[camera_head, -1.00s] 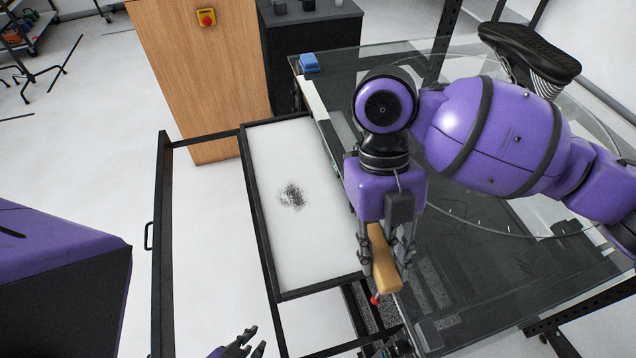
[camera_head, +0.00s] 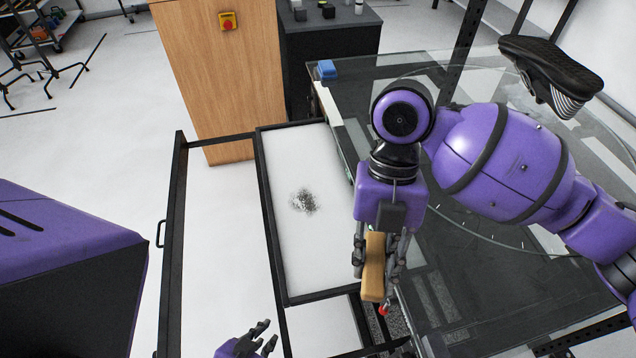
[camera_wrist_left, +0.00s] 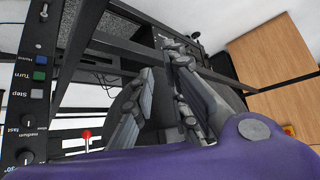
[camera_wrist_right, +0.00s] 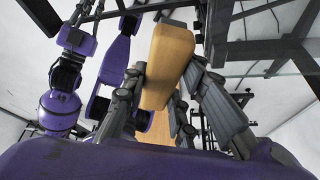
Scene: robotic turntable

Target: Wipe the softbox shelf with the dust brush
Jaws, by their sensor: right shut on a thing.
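The softbox shelf (camera_head: 290,240) is a white panel in a black frame left of the glass table, with a dark dust patch (camera_head: 304,201) near its middle. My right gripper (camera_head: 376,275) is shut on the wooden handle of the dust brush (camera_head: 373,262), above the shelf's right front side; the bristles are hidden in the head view. The handle fills the middle of the right wrist view (camera_wrist_right: 168,62) between the fingers. My left gripper (camera_head: 262,338) is low at the bottom edge in the head view, apart from the shelf. Its fingers are spread and empty in the left wrist view (camera_wrist_left: 160,85).
The glass turntable table (camera_head: 450,220) lies to the right, with a blue object (camera_head: 327,69) at its far corner. A wooden cabinet (camera_head: 215,90) stands behind the shelf. A control panel with buttons (camera_wrist_left: 35,80) shows in the left wrist view.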

